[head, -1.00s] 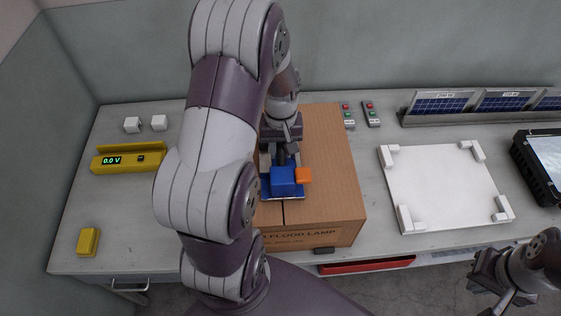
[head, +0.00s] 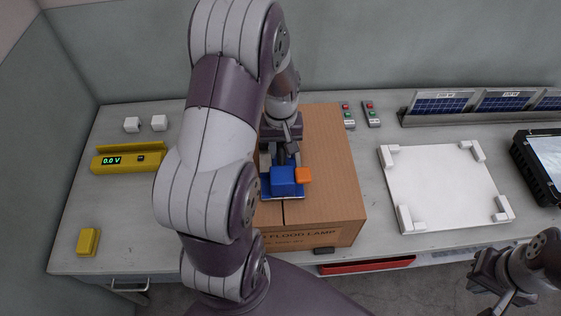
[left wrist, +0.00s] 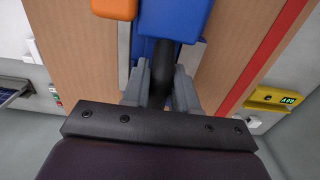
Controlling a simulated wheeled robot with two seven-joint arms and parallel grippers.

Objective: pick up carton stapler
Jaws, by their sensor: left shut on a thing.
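The carton stapler (head: 284,176) is blue with an orange block on its right side. It sits on top of the brown flood-lamp carton (head: 335,190). My left gripper (head: 285,150) reaches down to it from behind and is shut on its dark handle. In the left wrist view the two grey fingers of the left gripper (left wrist: 161,88) stand on either side of the black handle, below the blue body (left wrist: 172,18).
The carton stands on a grey bench (head: 130,215). A yellow meter (head: 125,162) and a yellow block (head: 88,242) lie to the left. A white board with corner blocks (head: 440,185), solar panels (head: 442,103) and a black-framed unit (head: 540,160) are to the right.

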